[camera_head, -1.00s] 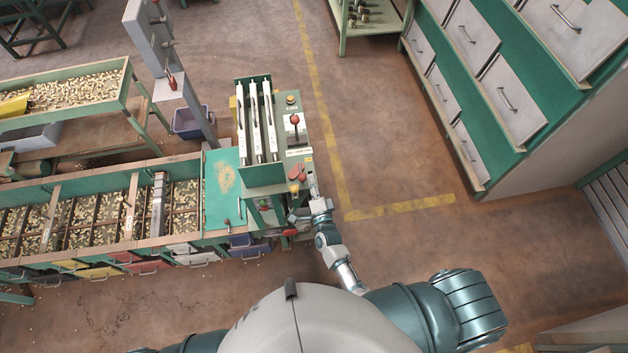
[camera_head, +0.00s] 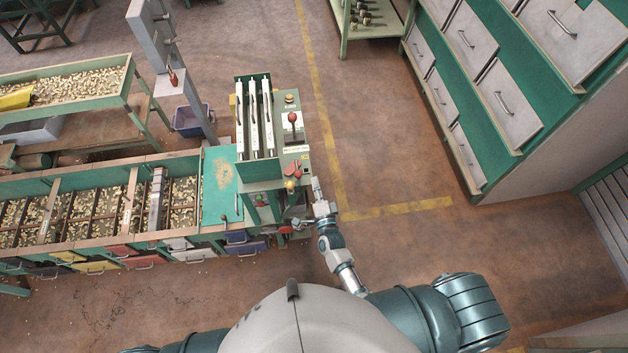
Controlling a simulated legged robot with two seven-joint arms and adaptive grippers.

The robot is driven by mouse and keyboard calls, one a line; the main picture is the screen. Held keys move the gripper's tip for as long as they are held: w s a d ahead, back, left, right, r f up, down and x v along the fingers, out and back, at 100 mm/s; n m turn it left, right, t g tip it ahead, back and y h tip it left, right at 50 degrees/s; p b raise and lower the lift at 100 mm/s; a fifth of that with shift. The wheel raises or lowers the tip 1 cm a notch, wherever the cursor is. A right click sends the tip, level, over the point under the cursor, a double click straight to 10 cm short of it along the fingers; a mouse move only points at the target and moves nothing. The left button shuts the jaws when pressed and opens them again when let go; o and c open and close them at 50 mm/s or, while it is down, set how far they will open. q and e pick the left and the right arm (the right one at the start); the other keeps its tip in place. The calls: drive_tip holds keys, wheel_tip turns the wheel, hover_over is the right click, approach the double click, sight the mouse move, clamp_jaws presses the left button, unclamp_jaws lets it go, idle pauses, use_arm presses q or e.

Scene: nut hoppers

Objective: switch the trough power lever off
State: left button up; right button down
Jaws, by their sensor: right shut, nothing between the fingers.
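The machine console (camera_head: 297,150) stands at the right end of the long trough (camera_head: 90,215). A lever with a red ball knob (camera_head: 293,117) stands on its upper panel. Lower down are a red handle (camera_head: 293,168) and a yellow knob (camera_head: 290,185). A small dark lever (camera_head: 224,218) is at the trough's end. I cannot read which label marks the trough power lever. My right gripper (camera_head: 298,223) is shut and empty at the console's near right corner, below the red handle and apart from it. My left gripper is out of view.
Three white upright bars (camera_head: 255,120) stand in a green frame left of the panel. A red part (camera_head: 285,229) sits low near my right gripper. A green drawer cabinet (camera_head: 470,100) is at right. The floor between cabinet and console is clear.

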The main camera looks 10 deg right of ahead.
drive_tip(key=s+a+b, duration=0.1)
drive_tip(key=s+a, duration=0.4)
drive_tip(key=s, duration=0.1)
drive_tip(key=s+d+f+n+g+y, duration=0.1)
drive_tip(key=s+f+n+g, duration=0.3)
drive_tip(key=f, duration=0.6)
drive_tip(key=s+f+n+g, duration=0.25)
drive_tip(key=s+f, duration=0.25)
drive_tip(key=f, duration=0.5)
drive_tip(key=s+d+f+n+g+y, duration=0.1)
drive_tip(key=s+f+n+g, duration=0.3)
drive_tip(key=f, duration=0.6)
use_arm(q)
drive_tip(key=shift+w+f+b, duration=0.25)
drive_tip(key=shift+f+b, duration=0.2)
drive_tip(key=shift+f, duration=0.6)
use_arm(e)
drive_tip(key=s+d+f+n+g, duration=0.2)
drive_tip(key=s+d+f, duration=0.3)
drive_tip(key=s, duration=0.4)
drive_tip(key=s+d+f+n+g+h, duration=0.1)
drive_tip(key=s+d+f+n+g, duration=0.2)
drive_tip(key=s, duration=0.6)
drive_tip(key=s+d+f+n+g+h, duration=0.1)
drive_tip(key=s+d+f+n+g, duration=0.1)
drive_tip(key=s+d+f, duration=0.5)
drive_tip(key=shift+s+n, duration=0.35)
drive_tip(key=shift+s, duration=0.6)
